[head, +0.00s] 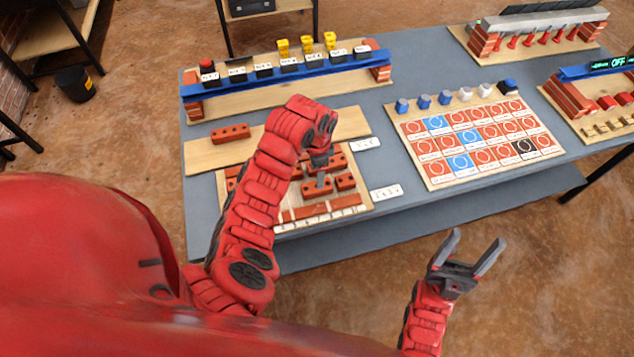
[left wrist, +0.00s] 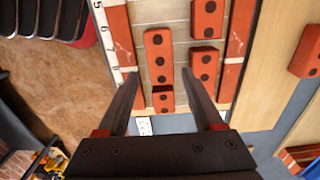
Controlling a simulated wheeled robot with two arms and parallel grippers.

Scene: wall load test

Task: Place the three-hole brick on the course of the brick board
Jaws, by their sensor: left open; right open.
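The brick board (head: 368,203) lies at the front of the table with several red bricks in rows on it. Another holed brick (head: 231,133), apparently three-hole, lies apart on the bare plank (head: 205,158) behind the board. My left gripper (head: 321,172) is open and empty above the board, hiding part of it; in the left wrist view its fingers (left wrist: 160,78) straddle the short brick's area. My right gripper (head: 478,242) is open and empty, off the table's front edge.
Behind the plank stands a blue beam (head: 290,72) on brick piers with labelled blocks. To the right lies a card board (head: 430,180) with several knobs. Two more brick stands (head: 483,40) are at the far right. Small white labels (head: 386,191) lie beside the board.

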